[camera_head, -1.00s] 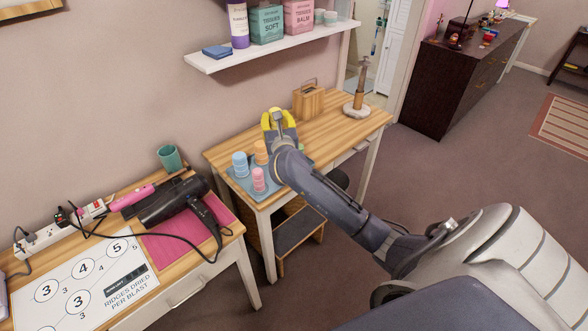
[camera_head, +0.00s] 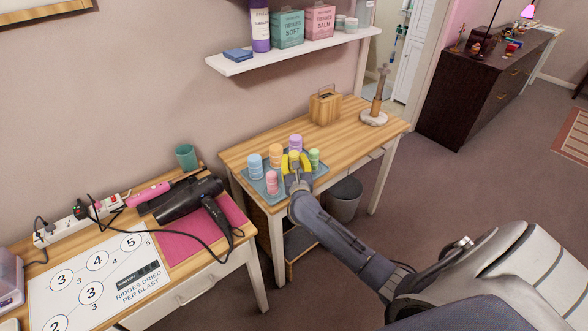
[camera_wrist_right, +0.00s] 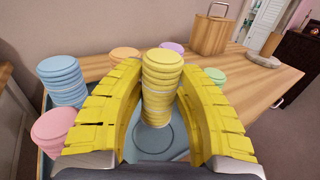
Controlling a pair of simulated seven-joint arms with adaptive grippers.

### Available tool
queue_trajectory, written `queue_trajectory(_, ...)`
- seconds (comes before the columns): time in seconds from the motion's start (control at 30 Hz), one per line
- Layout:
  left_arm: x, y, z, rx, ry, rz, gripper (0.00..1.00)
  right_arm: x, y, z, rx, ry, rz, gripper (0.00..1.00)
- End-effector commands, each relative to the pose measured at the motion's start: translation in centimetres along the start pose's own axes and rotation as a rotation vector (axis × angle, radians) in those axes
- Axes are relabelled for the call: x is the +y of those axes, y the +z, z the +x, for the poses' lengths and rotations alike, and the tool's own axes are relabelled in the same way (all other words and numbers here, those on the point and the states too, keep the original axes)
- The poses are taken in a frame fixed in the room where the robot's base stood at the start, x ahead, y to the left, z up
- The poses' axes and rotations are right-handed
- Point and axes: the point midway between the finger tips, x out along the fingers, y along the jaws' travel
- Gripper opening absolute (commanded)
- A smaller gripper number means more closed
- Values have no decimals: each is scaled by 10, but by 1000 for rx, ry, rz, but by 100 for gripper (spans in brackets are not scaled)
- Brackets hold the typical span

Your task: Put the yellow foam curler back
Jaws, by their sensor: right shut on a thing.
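The yellow foam curler (camera_wrist_right: 162,75) is a ribbed upright cylinder. My right gripper (camera_head: 295,163) is shut on it, with a yellow segmented finger on each side in the right wrist view (camera_wrist_right: 161,95). The curler stands over a round marked spot on the blue-grey tray (camera_wrist_right: 178,140); I cannot tell whether its base touches. The tray (camera_head: 259,186) lies on the wooden table. Around the gripper on it stand the blue curler (camera_head: 255,168), orange curler (camera_head: 276,155), purple curler (camera_head: 295,142), green curler (camera_head: 314,159) and pink curler (camera_head: 272,183). My left gripper is out of view.
A wooden box with a handle (camera_head: 325,107) and a stand with a pale round base (camera_head: 374,117) are at the table's back. The right part of the table is clear. A hair dryer (camera_head: 188,201) lies on the left table. A shelf (camera_head: 300,52) hangs above.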

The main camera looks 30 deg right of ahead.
Motion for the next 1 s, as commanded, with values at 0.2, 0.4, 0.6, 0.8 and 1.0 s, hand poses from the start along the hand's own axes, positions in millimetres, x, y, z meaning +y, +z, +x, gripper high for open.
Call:
queue_trajectory(0.2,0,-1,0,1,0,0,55,0,-18,0,2,1,-4,7)
queue_trajectory(0.4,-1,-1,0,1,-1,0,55,0,-36,0,0,1,-3,7)
queue_trajectory(0.6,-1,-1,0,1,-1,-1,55,0,-39,0,0,1,-1,7)
queue_trajectory(0.8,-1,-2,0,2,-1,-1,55,0,-40,0,0,1,-1,7)
queue_trajectory(1.0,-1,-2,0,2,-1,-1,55,0,-42,0,0,1,-1,45)
